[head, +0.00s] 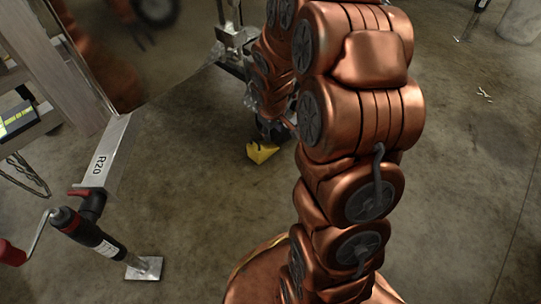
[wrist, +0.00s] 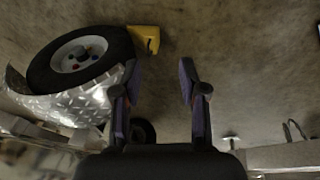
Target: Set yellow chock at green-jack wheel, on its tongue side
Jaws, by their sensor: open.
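The yellow chock (wrist: 148,37) sits on the floor against or very near the right edge of a black tyre (wrist: 80,58) with a white hub in the wrist view. I cannot tell whether they touch. The yellow chock (head: 262,152) in the head view lies on the floor just left of my copper arm. My gripper (wrist: 160,70) is open, with nothing between its fingers, and the chock is beyond the left fingertip. In the head view my gripper is mostly hidden by the arm. No green jack is recognisable, so I cannot tell which trailer this wheel belongs to.
A tread-plate fender (wrist: 75,103) curves by the tyre, close to my left finger. In the head view, a trailer frame marked R20 (head: 102,163) stands left, with a red and black jack (head: 90,232) on a foot plate (head: 144,268).

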